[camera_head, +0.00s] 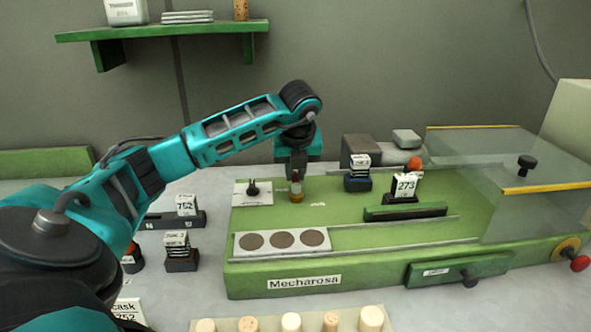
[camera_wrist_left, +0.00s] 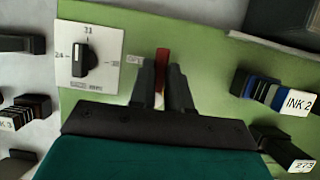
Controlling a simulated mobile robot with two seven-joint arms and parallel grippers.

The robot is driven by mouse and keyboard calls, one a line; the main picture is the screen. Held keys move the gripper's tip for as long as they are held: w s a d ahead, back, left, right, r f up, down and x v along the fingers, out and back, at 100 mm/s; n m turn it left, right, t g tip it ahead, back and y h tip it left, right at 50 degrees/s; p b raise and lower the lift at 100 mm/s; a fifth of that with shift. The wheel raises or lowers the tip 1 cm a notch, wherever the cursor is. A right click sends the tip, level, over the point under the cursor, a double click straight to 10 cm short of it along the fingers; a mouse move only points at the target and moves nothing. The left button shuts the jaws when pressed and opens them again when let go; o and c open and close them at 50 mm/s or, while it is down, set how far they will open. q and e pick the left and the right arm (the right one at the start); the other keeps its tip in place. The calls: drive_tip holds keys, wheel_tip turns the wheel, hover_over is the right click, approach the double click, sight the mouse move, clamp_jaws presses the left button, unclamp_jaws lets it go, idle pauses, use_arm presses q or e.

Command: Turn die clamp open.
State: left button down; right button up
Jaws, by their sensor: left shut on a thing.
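The die clamp (camera_head: 296,194) stands on the green machine top, with an amber lower part and a red handle. In the left wrist view its red handle (camera_wrist_left: 162,62) shows between the two dark fingers. My left gripper (camera_head: 297,173) reaches down over it from above and is shut on the clamp's handle. The wrist view shows the left gripper (camera_wrist_left: 163,80) with one finger on each side of the handle. The clamp's lower part is largely hidden there. My right gripper is in neither view.
A black dial (camera_head: 253,189) on a white plate sits just left of the clamp. An ink block (camera_head: 358,178) and a holder marked 273 (camera_head: 405,187) stand to the right. A plate with three dark discs (camera_head: 282,241) lies in front. A clear guard (camera_head: 515,195) covers the machine's right end.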

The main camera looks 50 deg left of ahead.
use_arm(q)
drive_tip(key=c, duration=1.1)
unclamp_jaws()
drive_tip(key=shift+r, duration=0.15)
drive_tip(key=p+v, duration=0.1)
drive_tip(key=v, duration=1.1)
drive_tip(key=shift+s+d+r, duration=0.1)
drive_tip(key=shift+r, duration=0.2)
